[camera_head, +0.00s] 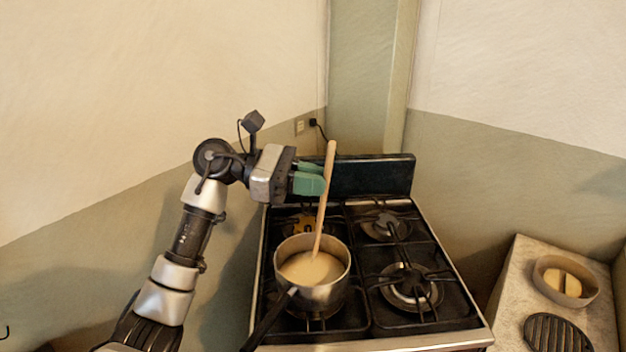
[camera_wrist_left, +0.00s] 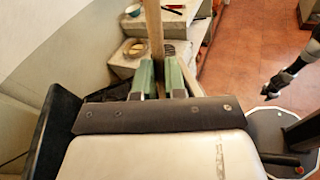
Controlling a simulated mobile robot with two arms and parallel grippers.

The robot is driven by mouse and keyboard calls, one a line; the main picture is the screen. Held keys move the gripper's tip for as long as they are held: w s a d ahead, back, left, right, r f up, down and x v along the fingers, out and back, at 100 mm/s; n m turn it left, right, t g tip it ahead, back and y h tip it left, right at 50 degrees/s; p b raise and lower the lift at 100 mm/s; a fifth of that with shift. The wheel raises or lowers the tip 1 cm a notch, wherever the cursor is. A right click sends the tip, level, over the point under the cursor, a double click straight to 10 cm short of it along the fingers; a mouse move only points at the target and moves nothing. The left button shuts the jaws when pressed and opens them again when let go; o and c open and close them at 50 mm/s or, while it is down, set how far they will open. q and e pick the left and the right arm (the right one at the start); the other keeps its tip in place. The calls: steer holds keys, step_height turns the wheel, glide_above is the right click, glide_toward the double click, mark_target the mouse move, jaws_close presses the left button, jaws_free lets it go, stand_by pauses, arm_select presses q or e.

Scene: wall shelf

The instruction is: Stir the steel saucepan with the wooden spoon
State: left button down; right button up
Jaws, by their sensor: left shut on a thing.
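The steel saucepan (camera_head: 330,292) stands on the front left burner of the stove, with pale liquid (camera_head: 310,268) in it. Its dark handle points to the lower left. The wooden spoon (camera_head: 321,212) stands nearly upright, leaning slightly, with its lower end in the liquid, so its tip is hidden. My left gripper (camera_head: 323,180) is shut on the spoon's upper shaft, above and behind the pan. The left wrist view shows the spoon (camera_wrist_left: 154,35) between the green fingers (camera_wrist_left: 158,78). A dark arm end, seemingly my right gripper (camera_wrist_left: 270,92), shows at that view's right; its jaws are unclear.
The stove (camera_head: 375,343) has several black grates; the right burners are empty. A dark back panel (camera_head: 375,176) rises behind it. A counter (camera_head: 512,282) at the right holds a round bowl (camera_head: 566,281) and a black ribbed disc (camera_head: 556,334). Walls close in behind and left.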

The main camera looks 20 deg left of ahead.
step_height(320, 180, down, 7)
steer(key=b, duration=0.6)
steer(key=shift+r, duration=0.2)
